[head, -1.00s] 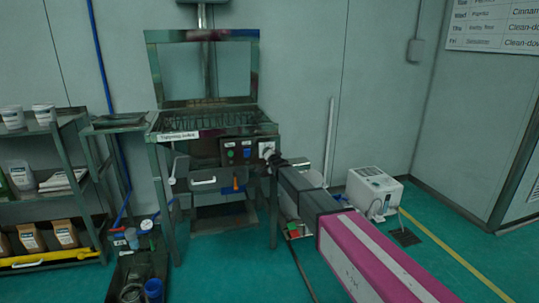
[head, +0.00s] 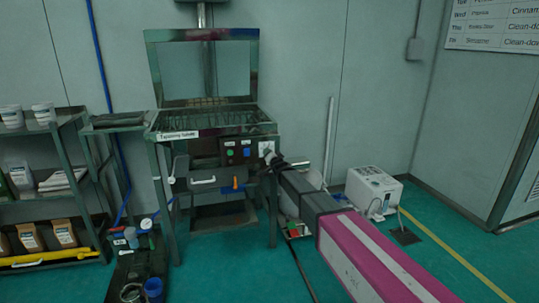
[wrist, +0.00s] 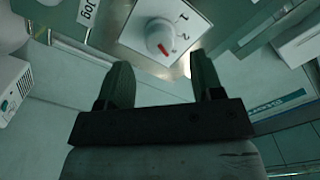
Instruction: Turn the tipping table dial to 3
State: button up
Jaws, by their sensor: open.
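The tipping table (head: 178,135) is a dark metal frame with a raised back panel and a front control panel. Its dial is a white round knob (wrist: 158,36) on a pale plate (wrist: 137,38) with the numerals 1 and 2 legible. The knob's red mark points to the lower right in the wrist view, towards a mark too small to read surely. In the head view the dial plate (head: 266,148) shows just above my gripper (head: 272,165). In the wrist view my gripper (wrist: 161,68) is open and empty, its two fingers below the knob, apart from it in the picture.
A green and a blue button (head: 239,153) sit left of the dial. A shelf (head: 38,190) with tubs and bags stands at left. A white machine (head: 374,190) stands on the floor at right.

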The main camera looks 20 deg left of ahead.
jog(key=v, duration=0.6)
jog(key=shift+s, duration=0.35)
jog(key=shift+d, duration=0.25)
